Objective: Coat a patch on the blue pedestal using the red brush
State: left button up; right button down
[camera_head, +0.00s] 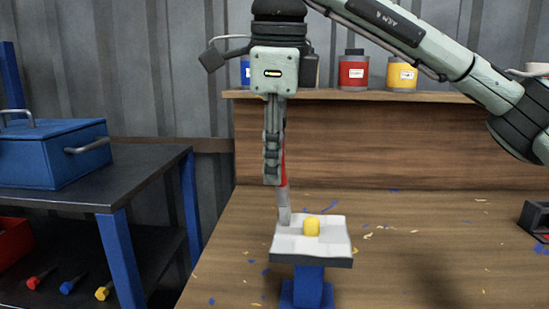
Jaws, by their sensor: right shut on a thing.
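The blue pedestal (308,291) stands on the wooden table near the front and carries a white plate (340,238) with a dark edge. My right gripper (272,180) points down above the plate's left side, shut on the red brush (284,172). Most of the red handle is hidden behind the fingers. The brush's grey lower end (284,207) reaches down to the plate's back left edge, left of the yellow thing; I cannot tell whether it touches. My left gripper is out of view.
A red can (353,73) and a yellow can (401,76) stand on the shelf (430,98) behind. A blue toolbox (50,155) sits on the side bench (130,180) at left. A dark box (537,218) is at the right edge. Paint flecks dot the table, otherwise clear around the pedestal.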

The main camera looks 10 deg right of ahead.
jog(key=shift+s+a+b, duration=0.5)
jog(key=shift+s+a, duration=0.3)
jog(key=shift+s, duration=1.35)
jog(key=shift+w+d+r+p, duration=0.1)
jog(key=shift+w+d+p, duration=0.15)
jog(key=shift+w, duration=0.4)
jog(key=shift+w+d+f+p, duration=0.1)
jog(key=shift+w+d+p, duration=0.15)
jog(key=shift+w, duration=0.35)
jog(key=shift+w+d+r+p, duration=0.1)
jog(key=shift+w+d+p, duration=0.15)
jog(key=shift+w, duration=0.4)
jog(key=shift+w+d, duration=0.1)
jog(key=shift+w, duration=0.25)
notch_tip(320, 180, up, 3)
jog(key=shift+f+p, duration=0.1)
jog(key=shift+p, duration=1.15)
jog(key=shift+r, duration=1.05)
